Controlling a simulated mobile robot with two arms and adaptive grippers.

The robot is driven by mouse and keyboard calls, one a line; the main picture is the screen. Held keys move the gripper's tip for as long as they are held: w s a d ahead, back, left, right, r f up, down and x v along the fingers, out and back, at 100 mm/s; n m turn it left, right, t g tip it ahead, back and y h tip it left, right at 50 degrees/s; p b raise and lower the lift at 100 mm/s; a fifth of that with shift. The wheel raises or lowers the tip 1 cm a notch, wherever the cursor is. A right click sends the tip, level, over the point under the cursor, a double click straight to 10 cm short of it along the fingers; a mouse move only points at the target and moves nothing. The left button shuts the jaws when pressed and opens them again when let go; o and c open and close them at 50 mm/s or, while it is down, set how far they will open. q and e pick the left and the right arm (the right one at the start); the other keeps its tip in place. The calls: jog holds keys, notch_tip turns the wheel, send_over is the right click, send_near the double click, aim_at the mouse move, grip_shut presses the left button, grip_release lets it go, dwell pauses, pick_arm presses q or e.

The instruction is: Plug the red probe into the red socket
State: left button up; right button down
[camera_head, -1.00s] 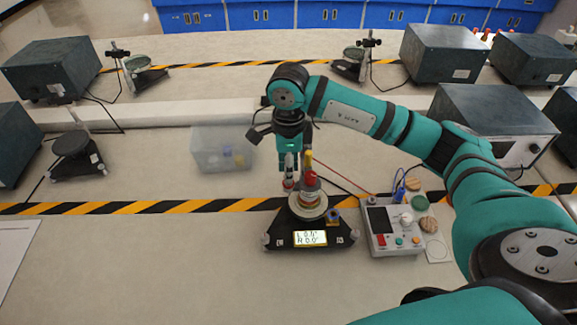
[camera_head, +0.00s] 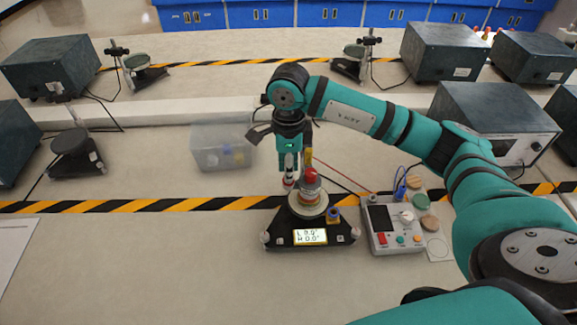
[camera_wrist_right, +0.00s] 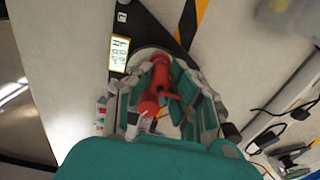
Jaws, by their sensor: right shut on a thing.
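My right gripper (camera_head: 299,182) points down over the black three-cornered stand (camera_head: 285,232) with a lit display. It is shut on the red probe (camera_head: 311,174), which shows above the stand's round plate (camera_head: 308,207). In the right wrist view the red probe (camera_wrist_right: 160,75) sits between the fingers of the gripper (camera_wrist_right: 157,95), with a second red part (camera_wrist_right: 148,106) close by. I cannot tell whether the probe touches anything below it. I cannot clearly make out the red socket. My left gripper is not in view.
A grey control box (camera_head: 382,241) with buttons, a knob and a blue plug stands right of the stand. A clear bin (camera_head: 207,150) is behind left. A striped tape line (camera_head: 140,207) crosses the table. The front left table is mostly clear.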

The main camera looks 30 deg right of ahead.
jog(key=shift+f+b, duration=0.4)
jog(key=shift+f, duration=0.05)
dwell(0.3)
jog(key=c, duration=0.9)
grip_release()
jog(key=shift+r+p, duration=2)
jog(key=shift+r, duration=1.8)
jog(key=shift+f, duration=0.1)
